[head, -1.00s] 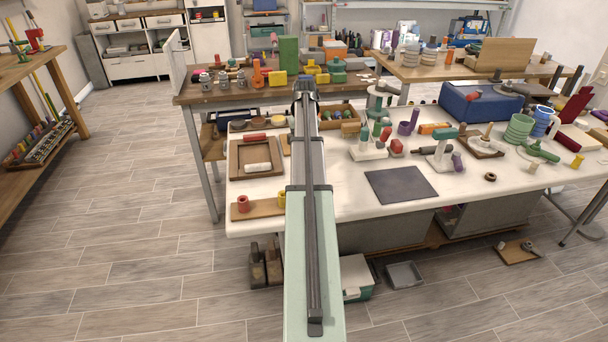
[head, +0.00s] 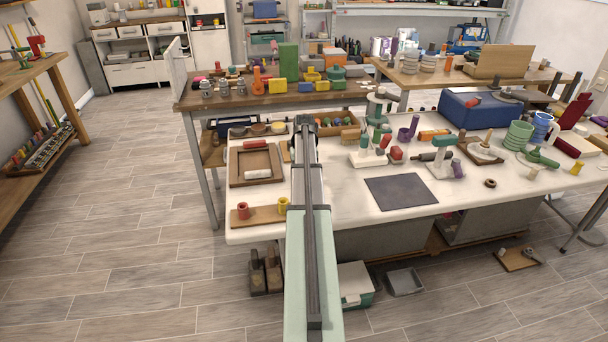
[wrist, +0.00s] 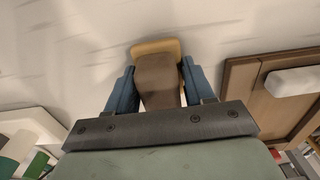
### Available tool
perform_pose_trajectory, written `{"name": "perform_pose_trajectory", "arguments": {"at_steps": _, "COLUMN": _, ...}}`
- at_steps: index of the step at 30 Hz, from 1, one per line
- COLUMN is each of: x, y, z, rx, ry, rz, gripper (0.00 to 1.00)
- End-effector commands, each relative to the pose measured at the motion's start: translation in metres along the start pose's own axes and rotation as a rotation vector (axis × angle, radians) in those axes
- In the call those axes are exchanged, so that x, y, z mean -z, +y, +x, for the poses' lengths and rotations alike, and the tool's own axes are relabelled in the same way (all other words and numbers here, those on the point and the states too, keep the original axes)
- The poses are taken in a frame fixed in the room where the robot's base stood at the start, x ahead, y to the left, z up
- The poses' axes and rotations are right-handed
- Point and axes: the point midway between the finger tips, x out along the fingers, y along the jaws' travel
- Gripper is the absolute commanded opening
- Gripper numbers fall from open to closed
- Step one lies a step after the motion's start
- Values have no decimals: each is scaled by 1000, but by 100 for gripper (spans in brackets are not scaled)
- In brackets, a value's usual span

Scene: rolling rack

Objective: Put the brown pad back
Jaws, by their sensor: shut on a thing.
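The brown pad (wrist: 158,82) is between the blue fingers of my gripper (wrist: 158,72) in the wrist view. Its face is dark brown, and a tan, wood-coloured part shows at its far end. The gripper is shut on it, with a finger on each side. Below the pad is a pale white surface; I cannot tell how high above it the pad is. In the head view, my own arm hides the gripper and the pad.
The white worktop (head: 340,215) holds a brown tray (head: 235,165) left of my arm, with a white block (head: 258,174) in it. The tray also shows at right in the wrist view (wrist: 240,75). A dark flat mat (head: 400,192) lies right of my arm, among crowded tools.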

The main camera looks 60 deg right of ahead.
Motion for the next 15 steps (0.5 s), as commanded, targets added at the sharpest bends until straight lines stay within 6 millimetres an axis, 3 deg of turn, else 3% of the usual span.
{"name": "perform_pose_trajectory", "arguments": {"at_steps": 13, "x": 0, "y": 0, "z": 8, "rx": 0, "ry": -1, "rz": 0, "gripper": 19}}
{"name": "perform_pose_trajectory", "arguments": {"at_steps": 14, "x": 0, "y": 0, "z": 7, "rx": 0, "ry": 0, "rz": 0, "gripper": 55}}
{"name": "perform_pose_trajectory", "arguments": {"at_steps": 15, "x": 0, "y": 0, "z": 7, "rx": 0, "ry": 0, "rz": 0, "gripper": 59}}
